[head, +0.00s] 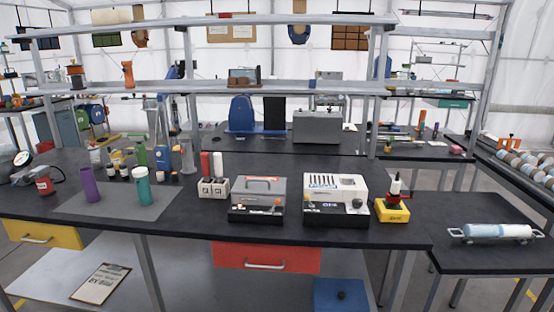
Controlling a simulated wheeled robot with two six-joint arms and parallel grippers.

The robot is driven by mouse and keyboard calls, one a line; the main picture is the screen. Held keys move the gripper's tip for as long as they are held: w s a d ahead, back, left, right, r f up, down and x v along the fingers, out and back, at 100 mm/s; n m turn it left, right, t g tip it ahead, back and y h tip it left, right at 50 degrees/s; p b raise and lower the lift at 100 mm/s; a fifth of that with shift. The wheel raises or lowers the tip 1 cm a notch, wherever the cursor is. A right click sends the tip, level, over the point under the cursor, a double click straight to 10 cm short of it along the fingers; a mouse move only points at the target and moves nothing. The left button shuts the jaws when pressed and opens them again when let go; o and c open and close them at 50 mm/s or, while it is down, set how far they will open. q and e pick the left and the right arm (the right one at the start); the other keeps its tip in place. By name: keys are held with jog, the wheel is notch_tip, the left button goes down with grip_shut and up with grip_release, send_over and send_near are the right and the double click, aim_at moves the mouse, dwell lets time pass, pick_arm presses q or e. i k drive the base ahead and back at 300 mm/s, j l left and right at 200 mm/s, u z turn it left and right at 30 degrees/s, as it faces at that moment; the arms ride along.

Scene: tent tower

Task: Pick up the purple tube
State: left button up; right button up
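The purple tube (90,185) stands upright on the left part of the dark workbench, on a grey mat (118,207). A teal tube (142,186) stands on the same mat, to the right of the purple tube and apart from it. Neither of my grippers shows in the head view. Nothing hides the purple tube from the front.
A red can (44,184) stands left of the purple tube. Behind it are several small bottles and a green bottle (141,152). A grey machine (258,199) and a white machine (336,199) stand mid-bench. A metal shelf (210,86) spans above. The bench's front edge is near the mat.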

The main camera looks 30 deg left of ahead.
aim_at(88, 178)
jog(key=u, duration=2.25)
